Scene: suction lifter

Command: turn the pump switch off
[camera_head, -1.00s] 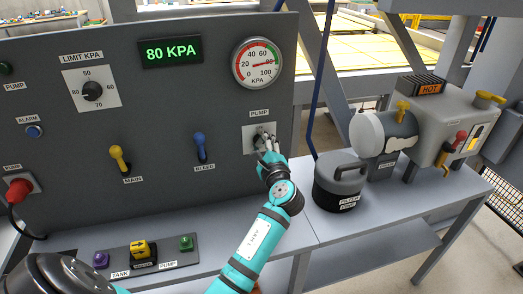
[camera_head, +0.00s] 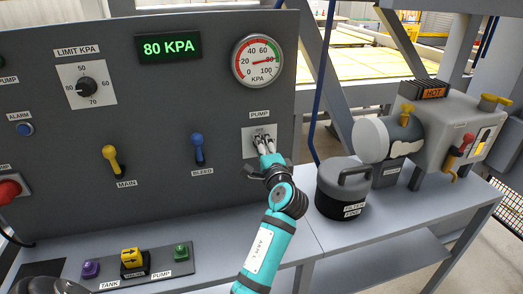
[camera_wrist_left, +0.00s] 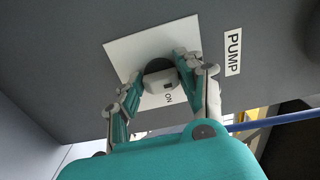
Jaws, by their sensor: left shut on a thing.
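The pump switch is a pale rotary knob (camera_wrist_left: 160,82) on a white square plate (camera_head: 250,150), under the PUMP label (camera_head: 260,114) on the grey panel. My left gripper (camera_head: 265,146) is shut on the knob. In the left wrist view its two fingers (camera_wrist_left: 155,88) press on opposite sides of it. A dark mark on the knob faces the ON print on the plate. Any OFF print is not readable. The fingers hide most of the knob in the head view.
The panel also carries the yellow MAIN lever (camera_head: 112,160), blue BLEED lever (camera_head: 198,149), limit knob (camera_head: 87,86) and pressure gauge (camera_head: 258,61). The display (camera_head: 170,47) reads 80 KPA. A dark filter canister (camera_head: 343,190) stands right of my left wrist. A button box (camera_head: 160,264) lies below.

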